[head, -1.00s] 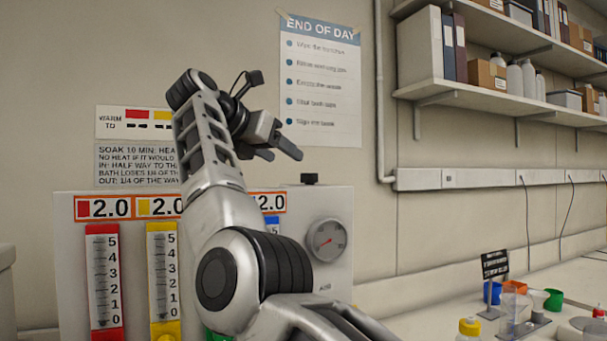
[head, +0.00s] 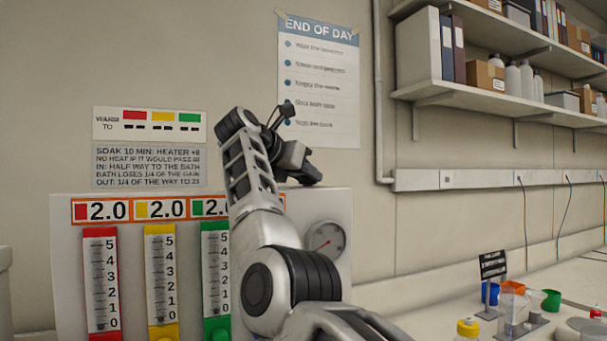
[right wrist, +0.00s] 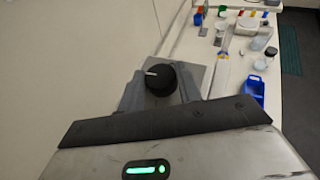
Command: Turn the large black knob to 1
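The large black knob (right wrist: 161,79) shows in the right wrist view, with a white mark on it pointing left. It sits on top of the grey panel box (head: 340,200). My right gripper (right wrist: 163,74) is open, with one finger on each side of the knob. Gaps seem to remain beside it, and I cannot tell whether a finger touches it. In the head view my right gripper (head: 301,166) is low over the box's top edge and hides the knob. My left gripper is not in view.
A round gauge (head: 325,240) is on the box front, partly behind my arm. Red (head: 102,285), yellow (head: 161,285) and green (head: 216,285) scales stand at left under "2.0" labels. Cups and bottles stand on the bench at right. An "END OF DAY" poster (head: 318,80) hangs behind.

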